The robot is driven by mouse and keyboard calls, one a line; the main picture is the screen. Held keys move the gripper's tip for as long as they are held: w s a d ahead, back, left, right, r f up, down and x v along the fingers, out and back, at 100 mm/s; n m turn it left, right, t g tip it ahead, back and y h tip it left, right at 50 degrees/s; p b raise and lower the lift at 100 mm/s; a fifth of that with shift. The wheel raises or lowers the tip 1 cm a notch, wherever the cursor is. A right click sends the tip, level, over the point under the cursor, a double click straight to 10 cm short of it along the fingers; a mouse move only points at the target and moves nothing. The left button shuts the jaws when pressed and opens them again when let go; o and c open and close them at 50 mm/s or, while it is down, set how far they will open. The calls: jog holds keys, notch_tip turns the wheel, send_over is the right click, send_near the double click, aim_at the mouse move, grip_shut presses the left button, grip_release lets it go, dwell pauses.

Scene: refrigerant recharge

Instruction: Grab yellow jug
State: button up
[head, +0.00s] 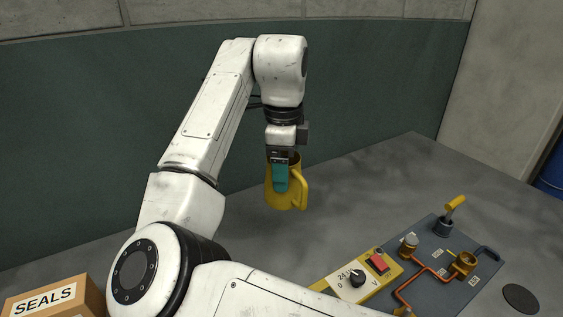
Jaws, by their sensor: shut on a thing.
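The yellow jug (287,197) is in the middle of the head view, upright, with its handle facing right. My gripper (281,178) comes down on it from above, and a teal finger lies across the jug's near upper side. The gripper is shut on the jug. The other finger and much of the jug's rim are hidden behind the teal finger and the gripper body. I cannot tell whether the jug's base touches the grey table.
A dark panel (436,235) with orange pipes, fittings and a yellow-handled lever (455,203) lies at right. A yellow control box (385,287) with a dial and red switch adjoins it. A SEALS box (85,291) stands at lower left. A dark disc (520,298) lies far right.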

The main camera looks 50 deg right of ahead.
aim_at(287, 199)
jog(key=shift+s+a+r, duration=0.4)
jog(key=shift+s+a, duration=0.15)
jog(key=shift+s, duration=0.15)
jog(key=shift+s+a+r, duration=0.35)
jog(key=shift+s+a, duration=0.15)
jog(key=shift+s, duration=0.2)
dwell(0.8)
